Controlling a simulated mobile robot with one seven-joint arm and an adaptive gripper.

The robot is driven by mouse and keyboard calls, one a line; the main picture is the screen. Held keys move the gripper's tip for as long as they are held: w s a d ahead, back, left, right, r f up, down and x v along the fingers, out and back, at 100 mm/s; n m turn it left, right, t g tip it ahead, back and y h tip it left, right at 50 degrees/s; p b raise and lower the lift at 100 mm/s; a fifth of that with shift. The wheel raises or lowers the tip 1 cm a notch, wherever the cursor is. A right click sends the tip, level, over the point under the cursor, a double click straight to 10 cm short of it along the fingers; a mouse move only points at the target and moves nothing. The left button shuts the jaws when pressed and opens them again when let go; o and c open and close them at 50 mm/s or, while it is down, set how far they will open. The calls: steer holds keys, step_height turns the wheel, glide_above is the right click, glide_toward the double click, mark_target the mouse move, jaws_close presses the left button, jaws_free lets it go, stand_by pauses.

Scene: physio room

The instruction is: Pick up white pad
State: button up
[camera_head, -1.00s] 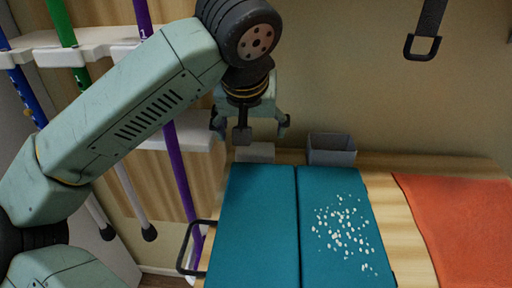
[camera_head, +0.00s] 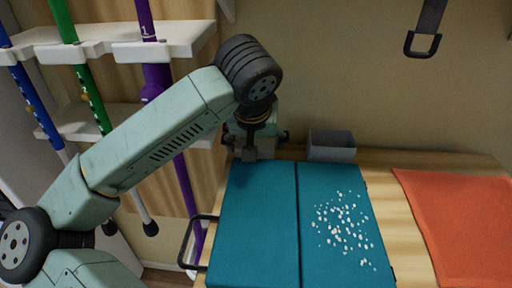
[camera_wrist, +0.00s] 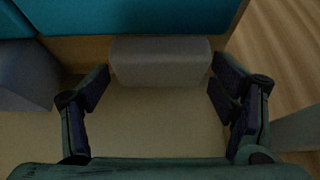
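The white pad (camera_wrist: 160,62) is a pale grey-white block with rounded edges. It lies at the wall-side edge of the wooden table, just beyond the teal mat. In the wrist view my gripper (camera_wrist: 161,84) is open, with one finger near each end of the pad. I cannot tell whether either finger touches it. In the head view my gripper (camera_head: 255,136) is low over the pad's place and hides most of it.
The teal folding mat (camera_head: 257,220) bears several white pebble-like bits (camera_head: 345,230) on its right half. A grey bin (camera_head: 332,147) stands right of my gripper. An orange towel (camera_head: 460,220) lies further right. Coloured poles (camera_head: 158,80) stand in a white rack at left.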

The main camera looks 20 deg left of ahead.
steer(key=c, duration=0.7)
steer(key=shift+r, duration=0.15)
steer(key=shift+s+r, duration=0.15)
step_height(320, 180, up, 7)
steer(key=shift+f, duration=0.15)
steer(key=s+d, duration=0.1)
steer(key=s, duration=0.5)
steer(key=s+d+b, duration=0.1)
steer(key=s+d, duration=0.1)
steer(key=s, duration=0.4)
steer(key=s+d+b, duration=0.1)
steer(key=s+d, duration=0.1)
steer(key=s, duration=0.5)
steer(key=shift+d+f, duration=0.1)
steer(key=shift+d, duration=0.15)
